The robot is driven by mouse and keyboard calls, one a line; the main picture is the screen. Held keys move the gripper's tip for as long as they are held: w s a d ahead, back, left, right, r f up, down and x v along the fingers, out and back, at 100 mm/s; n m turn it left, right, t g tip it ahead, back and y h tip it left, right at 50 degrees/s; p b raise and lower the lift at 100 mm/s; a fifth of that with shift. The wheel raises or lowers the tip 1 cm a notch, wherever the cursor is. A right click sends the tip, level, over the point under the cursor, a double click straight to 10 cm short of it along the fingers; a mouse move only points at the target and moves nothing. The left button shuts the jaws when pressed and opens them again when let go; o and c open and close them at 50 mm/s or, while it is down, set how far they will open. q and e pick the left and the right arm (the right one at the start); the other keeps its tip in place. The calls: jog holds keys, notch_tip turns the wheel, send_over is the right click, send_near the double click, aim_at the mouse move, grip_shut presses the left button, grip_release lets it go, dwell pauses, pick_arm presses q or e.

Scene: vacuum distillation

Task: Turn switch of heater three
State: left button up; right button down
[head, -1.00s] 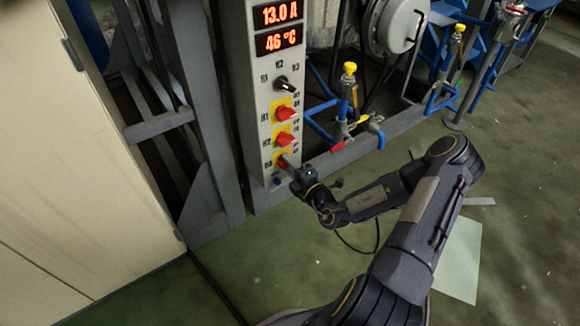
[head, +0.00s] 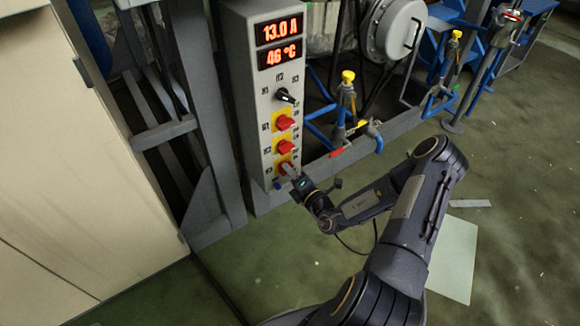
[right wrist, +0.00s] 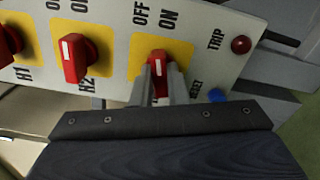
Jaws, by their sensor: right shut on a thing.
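The heater panel (head: 236,115) is a grey upright box with red knobs on yellow plates in a column. The lowest red switch (head: 284,168), heater three's, is partly hidden by my right gripper (head: 290,171) in the head view. In the right wrist view the red switch (right wrist: 160,60) has a white mark and sits below the OFF and ON labels. My right gripper's two fingers (right wrist: 156,84) are shut around it, one on each side. The H2 switch (right wrist: 73,58) is beside it. My left gripper is not in view.
Readouts (head: 279,42) show 13.0 A and 46 °C. A black selector (head: 286,96) sits above the red switches. A red TRIP lamp (right wrist: 241,45) and a blue RESET button (right wrist: 217,95) are close to the gripper. Pipes with a yellow-topped valve (head: 348,78) stand to the right.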

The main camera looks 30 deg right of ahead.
jog(key=shift+n+p, duration=4.45)
jog(key=shift+n, duration=2.85)
jog(key=shift+f, duration=0.1)
jog(key=c, duration=1.4)
grip_release()
jog(key=shift+c, duration=0.2)
jog(key=s+p, duration=0.1)
jog(key=s, duration=0.7)
jog(key=shift+d, duration=0.3)
